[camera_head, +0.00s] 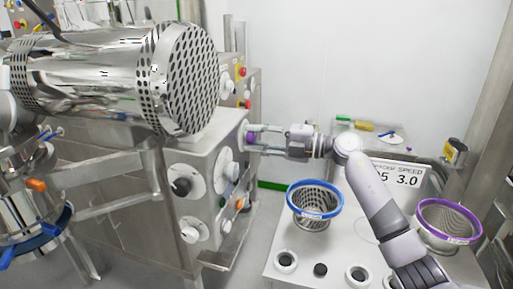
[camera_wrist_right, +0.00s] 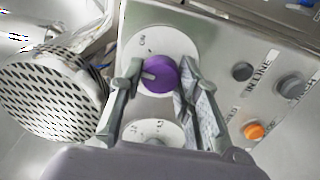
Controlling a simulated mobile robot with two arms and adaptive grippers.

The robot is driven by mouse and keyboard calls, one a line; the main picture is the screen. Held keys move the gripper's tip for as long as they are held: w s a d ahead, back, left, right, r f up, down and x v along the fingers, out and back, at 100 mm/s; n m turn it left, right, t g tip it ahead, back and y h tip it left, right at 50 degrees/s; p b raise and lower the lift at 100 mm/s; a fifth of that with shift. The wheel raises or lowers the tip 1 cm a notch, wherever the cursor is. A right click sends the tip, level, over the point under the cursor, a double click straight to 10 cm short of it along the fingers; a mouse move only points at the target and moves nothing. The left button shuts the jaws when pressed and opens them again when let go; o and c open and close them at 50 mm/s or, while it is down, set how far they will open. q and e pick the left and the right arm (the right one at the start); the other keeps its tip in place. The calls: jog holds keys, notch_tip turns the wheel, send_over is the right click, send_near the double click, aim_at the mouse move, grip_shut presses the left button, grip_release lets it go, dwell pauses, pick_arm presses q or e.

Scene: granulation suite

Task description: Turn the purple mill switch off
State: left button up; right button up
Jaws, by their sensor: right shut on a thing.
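The purple mill switch (camera_wrist_right: 160,76) is a round knob on a white dial plate (camera_wrist_right: 140,45) on the metal control panel. In the head view the purple switch (camera_head: 249,137) shows small at the panel's side face. My right gripper (camera_head: 258,139) reaches it from the right, fingers pointing left. In the wrist view my right gripper (camera_wrist_right: 157,82) has one finger on each side of the knob, shut on it. A pointer mark on the knob faces left in that view; the dial lettering is only partly readable. My left gripper is not in view.
A perforated metal drum (camera_head: 188,80) stands left of the switch. A second dial (camera_wrist_right: 152,132) lies below it in the wrist view, and an orange button (camera_wrist_right: 253,131) to the right. A blue-rimmed sieve (camera_head: 315,200) and a purple-rimmed sieve (camera_head: 448,221) stand on the white table (camera_head: 330,262).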

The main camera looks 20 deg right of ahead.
jog(key=shift+f+n+b, duration=0.15)
jog(key=shift+n+b, duration=2.05)
jog(key=shift+n, duration=0.4)
jog(key=shift+f+n+b, duration=0.15)
jog(key=shift+n+b, duration=2.05)
jog(key=shift+n, duration=0.4)
jog(key=o, duration=0.8)
jog(key=shift+c, duration=0.2)
jog(key=o, duration=0.4)
jog(key=shift+r, duration=0.2)
jog(key=shift+d, duration=0.1)
